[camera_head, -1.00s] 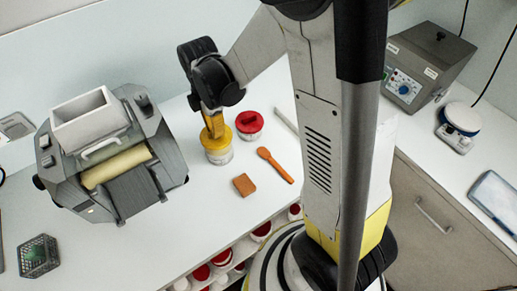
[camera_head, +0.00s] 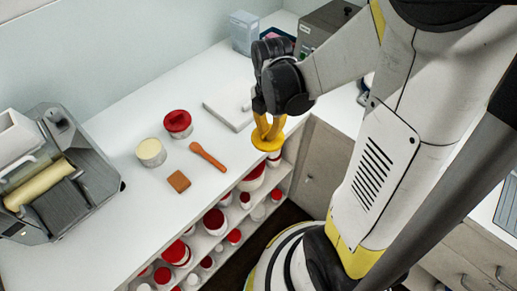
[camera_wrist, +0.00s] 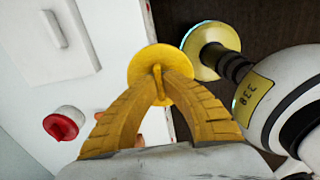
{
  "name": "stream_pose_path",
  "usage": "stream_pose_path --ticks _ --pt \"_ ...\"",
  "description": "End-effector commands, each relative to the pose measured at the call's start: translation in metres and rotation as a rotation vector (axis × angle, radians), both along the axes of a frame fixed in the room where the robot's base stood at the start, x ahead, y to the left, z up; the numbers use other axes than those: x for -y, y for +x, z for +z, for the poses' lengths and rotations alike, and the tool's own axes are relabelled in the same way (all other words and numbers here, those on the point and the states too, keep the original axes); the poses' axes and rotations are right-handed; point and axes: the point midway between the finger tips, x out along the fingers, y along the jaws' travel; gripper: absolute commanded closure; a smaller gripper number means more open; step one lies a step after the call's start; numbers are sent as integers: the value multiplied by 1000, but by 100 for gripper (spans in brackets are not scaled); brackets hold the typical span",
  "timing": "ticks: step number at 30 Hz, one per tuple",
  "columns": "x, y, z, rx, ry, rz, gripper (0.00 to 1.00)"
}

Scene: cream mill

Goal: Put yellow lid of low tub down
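My gripper (camera_head: 268,122) is shut on the yellow lid (camera_head: 268,142), a flat round disc gripped by its middle handle. In the wrist view the yellow fingers (camera_wrist: 160,76) close on that handle, and the lid (camera_wrist: 147,62) hangs over the counter's front edge, partly above the dark floor. The low tub (camera_head: 151,153) stands open and upright on the white counter, left of my gripper, with pale cream contents showing at its top.
A red-lidded tub (camera_head: 178,123), an orange spoon (camera_head: 208,156) and a brown block (camera_head: 179,181) lie near the open tub. A white slab (camera_head: 229,113) lies behind. The grey mill (camera_head: 62,175) stands at left. Shelves below hold several red-lidded tubs. Bare counter (camera_head: 165,83) lies toward the wall.

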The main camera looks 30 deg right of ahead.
Motion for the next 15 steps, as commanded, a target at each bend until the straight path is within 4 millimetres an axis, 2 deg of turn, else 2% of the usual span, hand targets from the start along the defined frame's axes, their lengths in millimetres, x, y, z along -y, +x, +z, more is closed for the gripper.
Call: stream_pose_path --ticks 5,15 --pt "-11 12 -12 0 0 13 100" --pt "-64 71 -61 0 0 11 100"
